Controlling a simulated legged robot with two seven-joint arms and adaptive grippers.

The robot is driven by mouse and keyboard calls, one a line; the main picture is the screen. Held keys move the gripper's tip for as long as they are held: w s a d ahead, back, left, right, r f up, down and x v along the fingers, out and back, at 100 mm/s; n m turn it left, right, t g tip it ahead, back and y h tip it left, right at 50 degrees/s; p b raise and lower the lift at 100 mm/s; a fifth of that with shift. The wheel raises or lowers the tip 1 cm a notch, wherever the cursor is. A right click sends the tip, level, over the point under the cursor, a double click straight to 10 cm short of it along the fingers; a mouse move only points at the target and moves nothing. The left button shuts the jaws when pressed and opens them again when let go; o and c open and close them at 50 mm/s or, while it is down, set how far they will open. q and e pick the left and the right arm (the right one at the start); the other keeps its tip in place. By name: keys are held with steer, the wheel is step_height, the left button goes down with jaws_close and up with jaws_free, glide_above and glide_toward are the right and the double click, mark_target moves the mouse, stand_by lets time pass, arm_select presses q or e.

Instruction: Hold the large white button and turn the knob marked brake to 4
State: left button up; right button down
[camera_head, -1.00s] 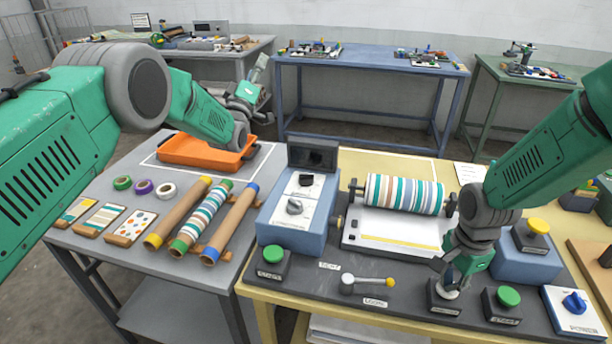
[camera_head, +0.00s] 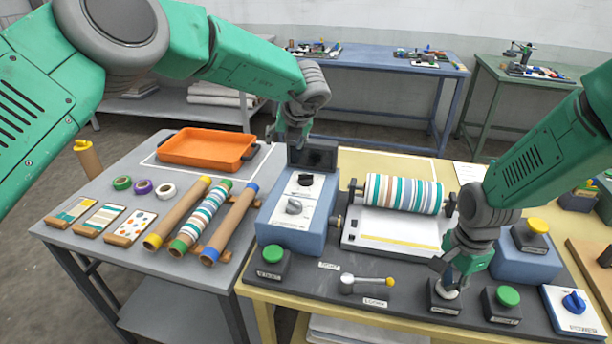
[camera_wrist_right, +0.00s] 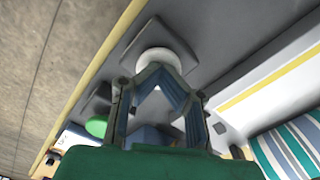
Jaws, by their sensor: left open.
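The large white button (camera_wrist_right: 160,58) shows in the right wrist view on a dark base. My right gripper (camera_head: 449,291) is down at this button, its fingertips close together and touching or nearly touching the top; the gripper hides most of the button in the head view. A blue control box (camera_head: 290,238) has a black knob (camera_head: 305,180) and a grey knob (camera_head: 294,206) on its white panel. The panel lettering is too small to read, so I cannot tell which knob is marked brake. My left gripper (camera_head: 296,140) is open and empty, above and behind the box's dark display.
The dark display (camera_head: 313,155) stands upright at the box's back. A striped roller (camera_head: 403,194) is to the right. A lever (camera_head: 367,284), a left green button (camera_head: 272,254) and a right green button (camera_head: 508,296) are in front. An orange tray (camera_head: 206,148) lies left.

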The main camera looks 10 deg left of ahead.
mark_target(306, 175)
arm_select(q)
steer(key=s+d+n+g+h, duration=0.1)
steer(key=s+d+h, duration=0.15)
steer(key=d, duration=0.45)
steer(key=x, duration=1.2)
steer(key=shift+f, duration=0.1)
steer(key=c, duration=1.2)
